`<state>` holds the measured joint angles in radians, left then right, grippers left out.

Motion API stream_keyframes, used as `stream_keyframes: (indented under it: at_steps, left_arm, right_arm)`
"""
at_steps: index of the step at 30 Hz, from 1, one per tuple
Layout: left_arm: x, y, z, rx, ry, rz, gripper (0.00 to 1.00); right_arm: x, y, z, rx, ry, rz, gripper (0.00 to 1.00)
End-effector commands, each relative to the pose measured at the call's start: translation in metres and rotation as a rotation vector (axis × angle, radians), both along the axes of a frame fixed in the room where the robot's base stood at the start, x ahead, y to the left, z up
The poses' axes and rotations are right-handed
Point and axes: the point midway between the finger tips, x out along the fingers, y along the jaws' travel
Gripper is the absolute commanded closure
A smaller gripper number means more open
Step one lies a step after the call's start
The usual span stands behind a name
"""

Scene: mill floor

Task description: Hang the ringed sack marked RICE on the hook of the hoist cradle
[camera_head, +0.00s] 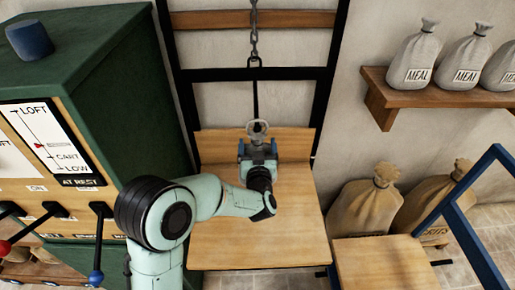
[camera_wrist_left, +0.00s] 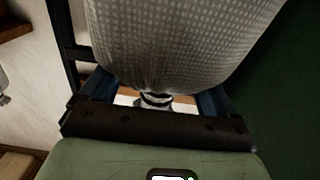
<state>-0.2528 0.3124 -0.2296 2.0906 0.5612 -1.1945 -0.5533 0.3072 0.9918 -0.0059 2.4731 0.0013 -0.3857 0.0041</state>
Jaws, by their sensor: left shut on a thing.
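My left gripper (camera_head: 258,148) reaches over the hoist cradle (camera_head: 215,250) and is shut at the neck of a pale woven sack (camera_wrist_left: 185,40). In the left wrist view the sack's body fills the top, and its dark-tied neck lies between my left gripper's blue fingers (camera_wrist_left: 155,100). In the head view a grey ring (camera_head: 258,126) shows just beyond the fingers, at the lower end of a dark rod (camera_head: 255,100) under the chain. I cannot tell whether the ring is on a hook. No RICE mark shows. My right gripper is out of view.
A green cabinet (camera_head: 100,70) with levers and a LOFT-to-LOW gauge (camera_head: 50,140) stands left. A shelf (camera_head: 440,105) with MEAL sacks (camera_head: 414,60) is at the upper right. Brown sacks (camera_head: 365,205) stand below it. A blue frame (camera_head: 465,220) stands front right.

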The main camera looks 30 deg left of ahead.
Motion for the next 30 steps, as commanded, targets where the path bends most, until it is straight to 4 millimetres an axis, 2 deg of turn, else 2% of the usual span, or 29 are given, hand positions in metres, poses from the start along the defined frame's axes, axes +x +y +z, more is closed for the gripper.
stream_keyframes:
  at_steps: [9,18,30]
  left_arm:
    - [0.015,0.009,0.004,0.004,-0.010,0.001,0.95]
    - [0.023,0.014,-0.010,0.002,-0.008,0.001,0.95]
    - [0.025,0.016,-0.016,0.003,-0.009,0.001,0.95]
  right_arm:
    - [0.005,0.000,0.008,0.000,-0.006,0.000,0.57]
    - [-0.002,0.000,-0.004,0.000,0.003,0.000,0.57]
    - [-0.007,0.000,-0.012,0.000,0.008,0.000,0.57]
